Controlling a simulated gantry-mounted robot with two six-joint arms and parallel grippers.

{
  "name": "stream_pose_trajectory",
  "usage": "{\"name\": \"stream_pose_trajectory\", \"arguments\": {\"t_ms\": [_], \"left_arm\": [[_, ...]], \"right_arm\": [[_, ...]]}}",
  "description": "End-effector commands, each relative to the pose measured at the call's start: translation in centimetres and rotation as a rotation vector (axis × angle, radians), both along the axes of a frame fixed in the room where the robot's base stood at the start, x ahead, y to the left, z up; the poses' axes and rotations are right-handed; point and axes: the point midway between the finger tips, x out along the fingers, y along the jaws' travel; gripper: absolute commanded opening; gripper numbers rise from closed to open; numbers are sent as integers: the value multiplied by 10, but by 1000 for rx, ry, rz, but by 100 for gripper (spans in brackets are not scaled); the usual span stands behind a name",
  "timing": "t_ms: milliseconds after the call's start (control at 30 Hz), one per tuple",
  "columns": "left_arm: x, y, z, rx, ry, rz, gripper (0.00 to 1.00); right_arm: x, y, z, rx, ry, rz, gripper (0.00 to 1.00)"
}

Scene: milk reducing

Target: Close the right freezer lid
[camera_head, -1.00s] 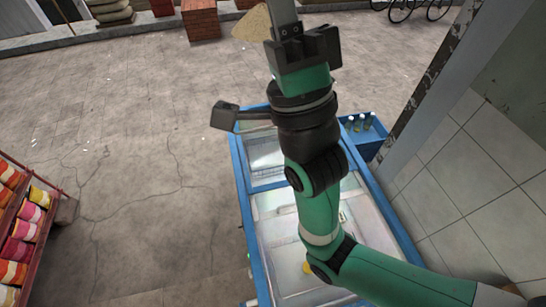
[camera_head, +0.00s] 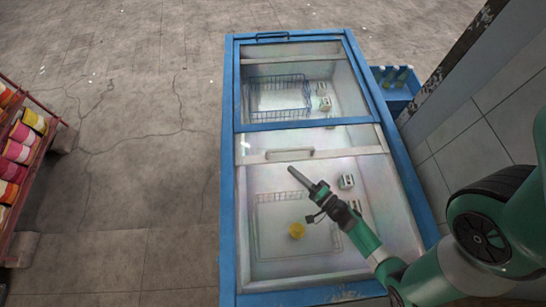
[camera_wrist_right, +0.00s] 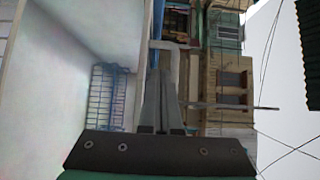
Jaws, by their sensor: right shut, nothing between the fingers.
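The blue chest freezer (camera_head: 229,200) fills the middle of the head view. A blue-framed glass lid (camera_head: 308,127) covers its far part, with a handle at the far edge. A pale-framed pane (camera_head: 255,160) lies over the near part, with a grey handle (camera_head: 290,153). I cannot tell which of these is the right lid or how far either is slid. My right gripper (camera_head: 293,171) is shut and empty, its tip just near-side of the grey handle; contact is unclear. Its closed fingers (camera_wrist_right: 162,100) show in the right wrist view. My left gripper is out of view.
A wire basket (camera_head: 278,97) and small cartons show through the far glass; a yellow item (camera_head: 297,230) shows in the near part. A blue crate with bottles (camera_head: 393,98) stands right of the freezer, near the tiled wall (camera_head: 480,150). Open floor lies left, with a rack of rolls (camera_head: 22,150).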

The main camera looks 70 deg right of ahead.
Motion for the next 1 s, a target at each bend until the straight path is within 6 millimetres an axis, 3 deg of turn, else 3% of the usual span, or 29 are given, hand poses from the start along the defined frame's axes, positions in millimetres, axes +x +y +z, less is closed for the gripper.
{"name": "stream_pose_trajectory", "arguments": {"t_ms": [167, 600, 1000], "left_arm": [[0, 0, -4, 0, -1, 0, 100], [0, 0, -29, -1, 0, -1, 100], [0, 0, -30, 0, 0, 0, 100]], "right_arm": [[13, -4, 1, -5, -4, 5, 0], [84, -32, 1, -4, -4, 4, 0], [95, -36, 3, -3, -1, 3, 0]]}}
